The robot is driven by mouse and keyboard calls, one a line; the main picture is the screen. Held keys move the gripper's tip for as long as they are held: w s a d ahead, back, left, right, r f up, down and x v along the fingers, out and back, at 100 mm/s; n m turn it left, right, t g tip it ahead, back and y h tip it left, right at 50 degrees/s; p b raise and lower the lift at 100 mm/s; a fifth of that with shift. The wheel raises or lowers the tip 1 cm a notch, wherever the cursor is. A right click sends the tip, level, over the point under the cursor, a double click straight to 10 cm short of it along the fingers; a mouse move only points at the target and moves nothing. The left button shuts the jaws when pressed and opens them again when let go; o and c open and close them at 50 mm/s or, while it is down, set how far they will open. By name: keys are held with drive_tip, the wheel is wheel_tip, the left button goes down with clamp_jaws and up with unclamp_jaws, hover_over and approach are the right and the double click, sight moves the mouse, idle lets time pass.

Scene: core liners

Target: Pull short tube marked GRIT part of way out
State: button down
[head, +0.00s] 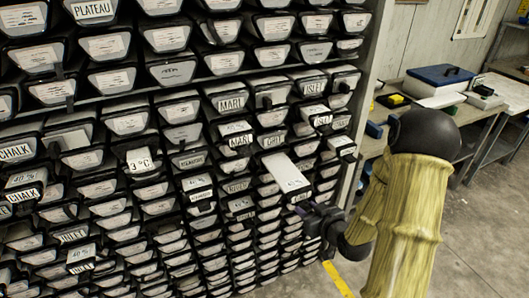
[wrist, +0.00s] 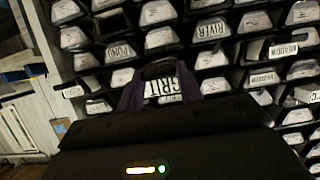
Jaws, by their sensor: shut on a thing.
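The short tube marked GRIT (wrist: 168,84) shows its label in the wrist view, between the two dark fingers of my gripper (wrist: 160,82). My gripper is shut on its front end. In the head view, my gripper (head: 316,214) is at the lower right of the rack, at the front end of a pale tube (head: 284,170) that juts out well past its neighbours. My fingers and the dark rim hide much of that tube's front label in the head view. My gripper body fills the lower part of the wrist view.
The rack (head: 368,60) holds many labelled tubes in close rows. Several others also jut out, such as one marked MARL (head: 238,140) and one at the right edge (head: 342,145). A bench with a blue-lidded box (head: 440,75) stands to the right. Open floor lies at the lower right.

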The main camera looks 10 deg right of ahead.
drive_tip(key=shift+s+d+r+p, duration=0.1)
drive_tip(key=shift+s+p, duration=0.2)
drive_tip(key=shift+p, duration=0.05)
drive_tip(key=shift+s+d+p, duration=0.3)
drive_tip(key=shift+s+p, duration=0.35)
drive_tip(key=shift+s, duration=0.3)
drive_tip(key=c, duration=0.9)
unclamp_jaws()
drive_tip(key=shift+o, duration=0.2)
drive_tip(key=shift+p, duration=0.3)
drive_tip(key=shift+s+p, duration=0.1)
drive_tip(key=shift+p, duration=0.2)
